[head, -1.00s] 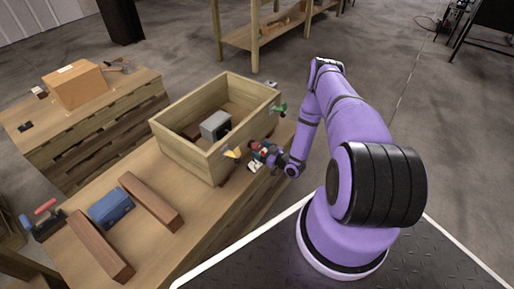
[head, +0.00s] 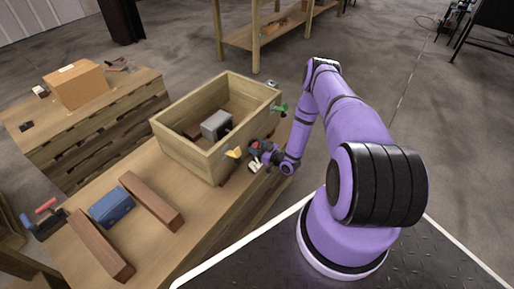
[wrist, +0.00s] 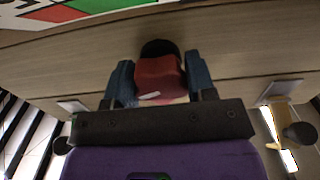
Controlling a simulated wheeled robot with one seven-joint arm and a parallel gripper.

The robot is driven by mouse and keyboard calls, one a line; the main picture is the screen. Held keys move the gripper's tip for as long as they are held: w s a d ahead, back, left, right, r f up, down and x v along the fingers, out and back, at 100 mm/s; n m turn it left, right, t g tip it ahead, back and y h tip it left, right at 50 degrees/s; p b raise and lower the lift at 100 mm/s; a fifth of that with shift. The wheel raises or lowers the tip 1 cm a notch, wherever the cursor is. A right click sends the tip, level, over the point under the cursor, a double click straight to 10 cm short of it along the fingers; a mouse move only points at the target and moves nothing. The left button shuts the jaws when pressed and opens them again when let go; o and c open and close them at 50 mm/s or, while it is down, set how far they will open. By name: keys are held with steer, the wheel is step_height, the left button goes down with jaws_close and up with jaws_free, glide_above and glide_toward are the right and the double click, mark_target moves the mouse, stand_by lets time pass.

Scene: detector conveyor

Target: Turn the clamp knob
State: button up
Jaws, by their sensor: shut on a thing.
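The wooden box (head: 185,152) stands on the near workbench, with a grey block (head: 215,123) inside. In the wrist view a red knob (wrist: 158,78) with a dark round part behind it sits between the two blue fingers of my gripper (wrist: 160,85), which is shut on it. In the head view my gripper (head: 256,152) is at the box's right-hand outer wall and mostly hides this knob. A yellow knob (head: 233,153) sits near the box's near corner, and a green knob (head: 280,109) near its far right corner. The knob's turn angle cannot be told.
Two brown wooden bars (head: 150,203) and a blue block (head: 111,208) lie on the near bench (head: 195,220). Red- and blue-handled tools (head: 45,212) are at its left end. A second bench holds a cardboard box (head: 75,85).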

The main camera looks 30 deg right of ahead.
steer(key=shift+m, duration=0.3)
steer(key=shift+m, duration=2.4)
steer(key=o, duration=0.9)
steer(key=shift+s, duration=0.15)
steer(key=v, duration=1)
steer(key=shift+s+d, duration=0.1)
steer(key=shift+s, duration=0.2)
